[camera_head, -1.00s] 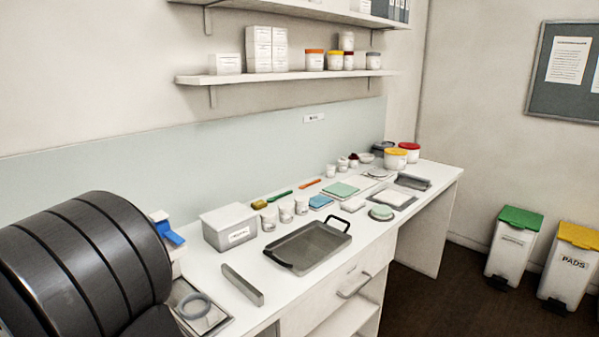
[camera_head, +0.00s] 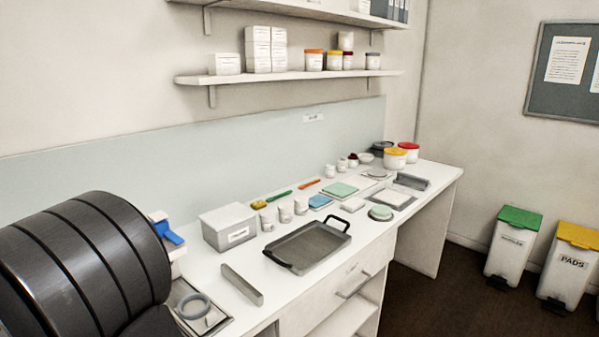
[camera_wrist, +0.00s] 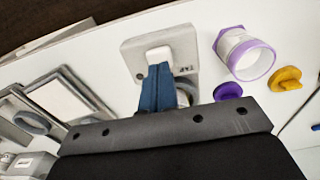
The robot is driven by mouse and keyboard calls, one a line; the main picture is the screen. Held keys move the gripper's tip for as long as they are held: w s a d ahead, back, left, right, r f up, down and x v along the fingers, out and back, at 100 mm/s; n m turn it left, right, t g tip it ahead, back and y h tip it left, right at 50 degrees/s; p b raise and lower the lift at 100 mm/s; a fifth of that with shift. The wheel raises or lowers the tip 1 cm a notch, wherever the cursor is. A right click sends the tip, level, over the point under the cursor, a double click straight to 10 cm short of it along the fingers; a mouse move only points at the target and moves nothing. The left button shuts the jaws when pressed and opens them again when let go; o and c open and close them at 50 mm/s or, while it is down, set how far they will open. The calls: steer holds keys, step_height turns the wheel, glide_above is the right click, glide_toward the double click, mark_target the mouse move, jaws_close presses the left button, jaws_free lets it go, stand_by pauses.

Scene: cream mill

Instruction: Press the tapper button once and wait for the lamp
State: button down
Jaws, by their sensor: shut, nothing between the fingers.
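The wrist view shows a pale grey tapper unit (camera_wrist: 133,48) with a white button (camera_wrist: 158,53) on top. My gripper (camera_wrist: 157,68) is shut and empty. Its blue fingers point at the button, with the tips at its near edge in the picture. I cannot tell whether they touch it. The fingers hide part of the unit. In the head view, the blue fingers of my gripper (camera_head: 173,236) show beside my dark arm, which hides most of that end of the bench. I cannot make out a lit lamp in either view.
To the right in the wrist view are a white jar with purple rims (camera_wrist: 246,55), a purple knob (camera_wrist: 228,91) and a yellow knob (camera_wrist: 286,78). The head view shows a grey tray (camera_head: 308,246), a lidded box (camera_head: 228,228) and a grey ring (camera_head: 193,306) on the bench.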

steer(key=shift+f, duration=1)
steer(key=shift+r, duration=3.5)
steer(key=shift+f, duration=3.25)
